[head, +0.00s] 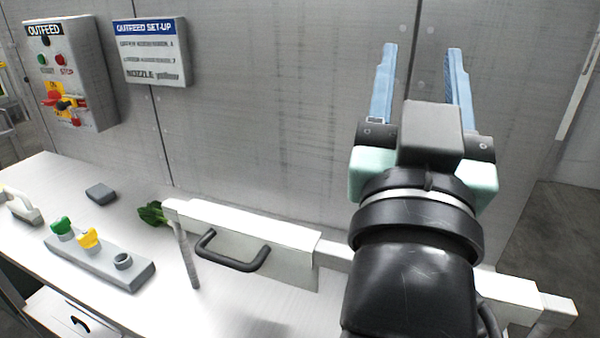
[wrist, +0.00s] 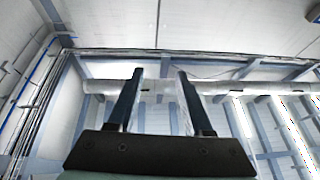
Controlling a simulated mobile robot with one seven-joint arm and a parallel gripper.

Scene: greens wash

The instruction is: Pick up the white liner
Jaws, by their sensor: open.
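I cannot make out a white liner for certain in either view. My gripper (head: 422,48) is raised in front of the grey wall at the right of the head view, fingers pointing up. Its two blue fingers are apart with nothing between them. In the wrist view the gripper (wrist: 160,72) is also open and empty, facing the ceiling. It is well above the white worktop (head: 150,318) and touches nothing. My arm hides part of the worktop's right side.
A white rail and panel with a dark handle (head: 232,262) crosses the worktop. A leafy green (head: 151,213) lies behind its left end. A grey rack (head: 130,277) holds green and yellow nozzles. An outfeed control box (head: 72,75) and sign (head: 150,52) hang on the wall.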

